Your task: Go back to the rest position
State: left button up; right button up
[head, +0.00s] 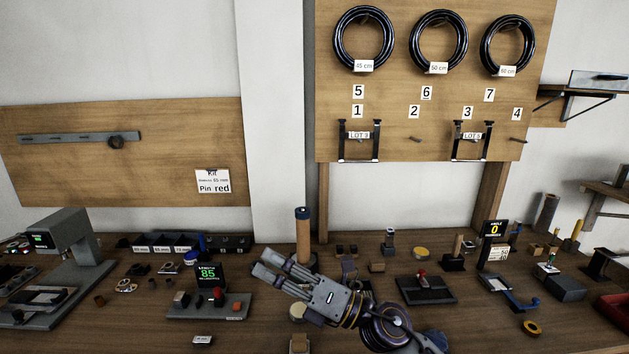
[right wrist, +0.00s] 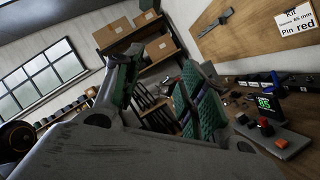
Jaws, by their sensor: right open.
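My right gripper (head: 264,265) reaches in from the bottom right in the head view, over the middle of the workbench (head: 260,325). Its fingers point to the upper left and stand apart, with nothing between them. In the right wrist view the two fingers with green pads (right wrist: 163,92) are spread and empty. An upright wooden cylinder with a dark top (head: 304,240) stands behind the gripper in the head view. My left gripper is not in view.
A device reading 85 (head: 208,284) stands left of the gripper, and a grey press (head: 62,250) at far left. Black coils (head: 363,40) hang on a wooden panel (head: 440,90) above.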

jog(key=w+d+f+m+t+h, duration=0.1)
jog(key=w+d+m+t+h, duration=0.45)
jog(key=m, duration=0.45)
jog(key=w+d+m+t+h, duration=0.2)
jog(key=d+m+t+h, duration=0.35)
jog(key=m+t, duration=0.3)
jog(key=s+d+f+m+g+h, duration=0.1)
jog(key=d+f+m+g+h, duration=0.2)
jog(key=d+f+m+h, duration=0.5)
jog(key=s+d+f+m+g+h, duration=0.1)
jog(key=d+f+m+g+h, duration=0.15)
jog(key=d+f+m, duration=0.65)
jog(key=s+d+f+m+g, duration=0.25)
jog(key=s+f+g, duration=0.85)
jog(key=s+f, duration=0.9)
notch_tip(320, 180, down, 31)
jog(key=s+d+g, duration=0.2)
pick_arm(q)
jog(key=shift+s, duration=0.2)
pick_arm(e)
jog(key=s+d+f, duration=0.3)
jog(key=s+f, duration=0.7)
jog(key=s+d+f, duration=0.4)
jog(key=s+f, duration=0.6)
jog(key=s, duration=0.1)
jog(key=shift+s+d+f, duration=0.15)
